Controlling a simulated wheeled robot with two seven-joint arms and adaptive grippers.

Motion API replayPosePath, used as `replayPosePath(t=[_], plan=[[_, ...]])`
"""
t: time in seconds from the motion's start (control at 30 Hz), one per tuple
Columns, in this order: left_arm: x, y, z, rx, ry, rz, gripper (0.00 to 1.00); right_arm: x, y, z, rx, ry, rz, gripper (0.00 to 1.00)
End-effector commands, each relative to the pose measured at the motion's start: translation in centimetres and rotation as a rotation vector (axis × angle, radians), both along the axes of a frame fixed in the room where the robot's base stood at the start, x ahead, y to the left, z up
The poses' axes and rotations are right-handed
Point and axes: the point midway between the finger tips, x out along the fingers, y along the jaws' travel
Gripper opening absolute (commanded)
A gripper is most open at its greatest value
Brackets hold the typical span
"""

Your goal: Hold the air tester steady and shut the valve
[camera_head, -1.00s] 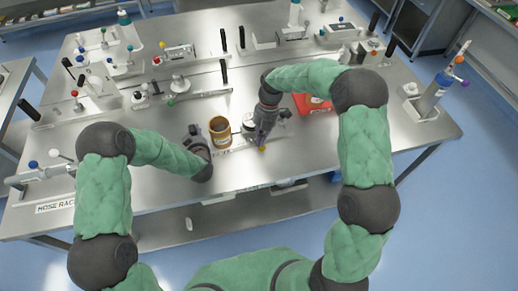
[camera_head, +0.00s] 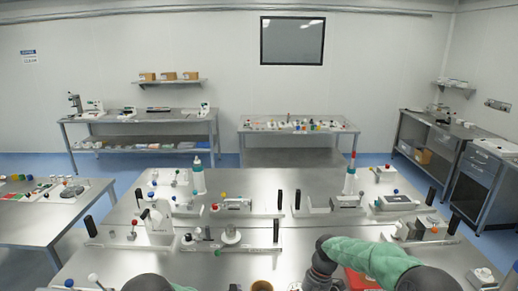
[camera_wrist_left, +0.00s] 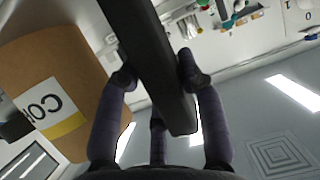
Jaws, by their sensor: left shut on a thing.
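In the left wrist view, my left gripper (camera_wrist_left: 155,85) is shut around a dark straight bar (camera_wrist_left: 150,60), its fingers on both sides. A brown cylinder (camera_wrist_left: 70,75) with a white label reading "CO" and a yellow stripe stands beside it; its top edge also shows at the bottom of the head view (camera_head: 262,286). I cannot tell whether the bar belongs to the air tester, or which part is the valve.
The steel bench (camera_head: 225,262) carries several fixtures with black upright handles and coloured knobs. A red item (camera_head: 360,280) lies by my right arm. A side table (camera_head: 40,220) with small items stands at left. More benches line the far wall.

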Motion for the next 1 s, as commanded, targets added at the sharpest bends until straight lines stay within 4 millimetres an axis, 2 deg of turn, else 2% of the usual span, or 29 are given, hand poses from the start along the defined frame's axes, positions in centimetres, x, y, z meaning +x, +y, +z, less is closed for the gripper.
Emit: replayPosePath(t=[0.03,0.07,0.1,0.17,0.47,0.63,0.77,1.0], plan=[[-0.6,-0.1,-0.8,0.003,0.021,-0.007,0.0,0.0,0.0,0.0,0.0,0.0,0.0,0.0],[-0.6,-0.2,-0.8,0.003,0.021,-0.007,0.0,0.0,0.0,0.0,0.0,0.0,0.0,0.0],[-0.6,-0.2,-0.8,0.003,0.02,-0.007,0.48,0.0,0.0,0.0,0.0,0.0,0.0,0.0],[-0.5,-0.1,-0.7,0.003,0.017,-0.007,0.65,0.0,0.0,0.0,0.0,0.0,0.0,0.0],[-0.1,-0.1,-0.1,0.001,0.005,-0.004,0.65,0.0,0.0,0.0,0.0,0.0,0.0,0.0],[-0.7,-0.2,0.3,0.0,0.002,-0.004,0.65,0.0,0.0,0.0,0.0,0.0,0.0,0.0],[-2.3,-0.2,1.0,0.001,0.002,-0.005,0.65,0.0,0.0,0.0,0.0,0.0,0.0,0.0],[-6.6,-0.5,2.7,0.001,0.004,-0.006,0.65,0.0,0.0,0.0,0.0,0.0,0.0,0.0]])
